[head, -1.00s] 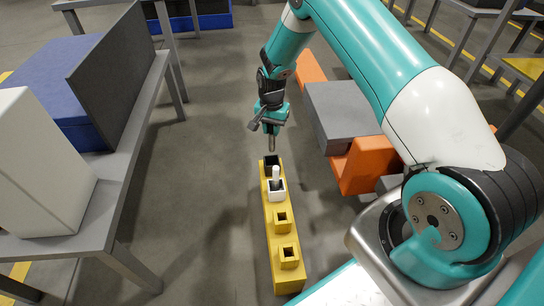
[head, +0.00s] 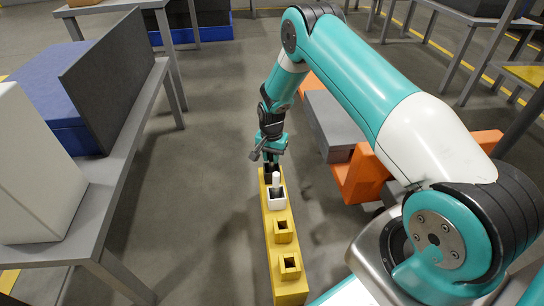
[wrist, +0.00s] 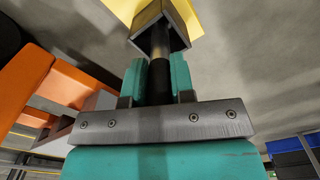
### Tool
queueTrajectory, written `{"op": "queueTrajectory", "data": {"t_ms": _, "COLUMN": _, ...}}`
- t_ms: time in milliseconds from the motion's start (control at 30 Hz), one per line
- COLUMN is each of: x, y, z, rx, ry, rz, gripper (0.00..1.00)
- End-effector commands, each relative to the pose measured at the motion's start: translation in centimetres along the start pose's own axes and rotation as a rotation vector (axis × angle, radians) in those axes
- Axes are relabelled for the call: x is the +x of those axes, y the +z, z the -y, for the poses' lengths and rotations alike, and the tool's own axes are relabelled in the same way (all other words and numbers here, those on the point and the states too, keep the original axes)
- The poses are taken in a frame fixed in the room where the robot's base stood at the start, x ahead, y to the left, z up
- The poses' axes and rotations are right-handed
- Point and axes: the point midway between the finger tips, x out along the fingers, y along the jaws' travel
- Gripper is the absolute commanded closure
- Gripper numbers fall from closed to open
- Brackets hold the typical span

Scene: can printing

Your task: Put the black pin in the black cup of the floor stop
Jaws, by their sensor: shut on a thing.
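The yellow floor stop (head: 270,230) stands on the floor with a row of square cups. Its black cup (head: 272,174) is at the far end; in the wrist view the black cup (wrist: 178,25) is a dark square box with a yellow surface beyond. My gripper (head: 271,158) is right above that cup. It is shut on the black pin (wrist: 160,75), which stands between the teal fingers and points at the cup. The pin's far end overlaps the cup's opening; I cannot tell how deep it is inside.
A white pin (head: 276,181) stands in the white cup (head: 277,202), close in front of the black cup. Two yellow cups (head: 283,230) are nearer to me. An orange and grey unit (head: 360,175) is on the right, a grey table (head: 95,235) on the left. The floor between is clear.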

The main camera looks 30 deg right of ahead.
Motion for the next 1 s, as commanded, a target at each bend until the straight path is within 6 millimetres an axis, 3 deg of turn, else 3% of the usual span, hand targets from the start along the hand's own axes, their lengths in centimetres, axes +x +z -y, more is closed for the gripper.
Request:
{"op": "queueTrajectory", "data": {"t_ms": 33, "x": 0.3, "y": 0.0, "z": 0.0, "rx": 0.0, "ry": 0.0, "rz": 0.0, "gripper": 1.0}}
{"op": "queueTrajectory", "data": {"t_ms": 67, "x": 0.3, "y": 0.0, "z": 0.0, "rx": 0.0, "ry": 0.0, "rz": 0.0, "gripper": 0.75}}
{"op": "queueTrajectory", "data": {"t_ms": 167, "x": 0.2, "y": 0.0, "z": 0.0, "rx": 0.0, "ry": 0.0, "rz": 0.0, "gripper": 0.52}}
{"op": "queueTrajectory", "data": {"t_ms": 533, "x": -0.7, "y": 0.0, "z": 0.0, "rx": 0.0, "ry": 0.0, "rz": 0.0, "gripper": 0.52}}
{"op": "queueTrajectory", "data": {"t_ms": 1000, "x": -10.2, "y": 0.0, "z": 0.0, "rx": 0.0, "ry": 0.0, "rz": 0.0, "gripper": 0.52}}
